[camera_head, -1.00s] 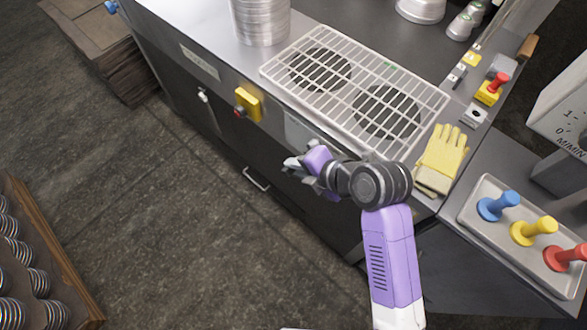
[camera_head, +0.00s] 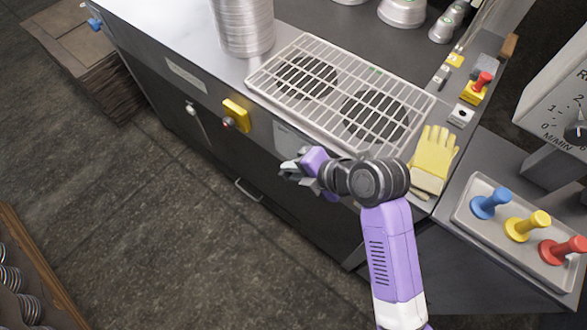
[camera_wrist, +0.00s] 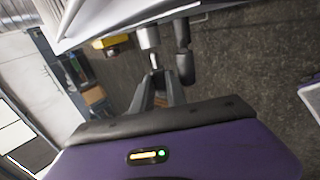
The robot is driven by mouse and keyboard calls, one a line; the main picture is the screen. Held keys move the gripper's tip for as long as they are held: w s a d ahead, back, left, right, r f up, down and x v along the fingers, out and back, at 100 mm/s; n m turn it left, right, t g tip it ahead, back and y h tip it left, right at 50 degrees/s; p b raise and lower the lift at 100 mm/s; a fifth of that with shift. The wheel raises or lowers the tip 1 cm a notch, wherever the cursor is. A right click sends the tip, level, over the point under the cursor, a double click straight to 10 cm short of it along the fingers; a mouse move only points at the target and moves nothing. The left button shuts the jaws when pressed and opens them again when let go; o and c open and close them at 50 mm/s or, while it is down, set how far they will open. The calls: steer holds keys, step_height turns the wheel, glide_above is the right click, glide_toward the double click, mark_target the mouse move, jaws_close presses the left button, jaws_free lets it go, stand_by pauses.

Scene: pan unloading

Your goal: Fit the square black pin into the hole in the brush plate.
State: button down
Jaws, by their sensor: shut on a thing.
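My gripper (camera_head: 303,168) hangs in front of the steel worktop's front edge, above the floor. In the wrist view my gripper (camera_wrist: 157,75) is shut, and a silver cylinder (camera_wrist: 147,37) and a dark rounded piece (camera_wrist: 184,62) show at and beside its tips. I cannot tell which of these is held. I cannot make out the square black pin or the hole in the brush plate in either view.
The steel worktop carries a white wire rack (camera_head: 340,95), a stack of round pans (camera_head: 243,25) and yellow gloves (camera_head: 433,160). A tray (camera_head: 468,222) with blue, yellow and red knobbed pieces stands at right. A yellow switch box (camera_head: 236,114) juts from the front.

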steer(key=shift+w+d+b, duration=0.55)
steer(key=shift+w+d, duration=0.3)
steer(key=shift+w, duration=0.25)
stand_by(1.6)
steer(key=c, duration=1.3)
jaws_free()
steer(key=shift+o, duration=0.2)
steer(key=shift+f, duration=0.1)
steer(key=shift+s+d, duration=0.1)
steer(key=v, duration=0.8)
steer(key=shift+b, duration=0.3)
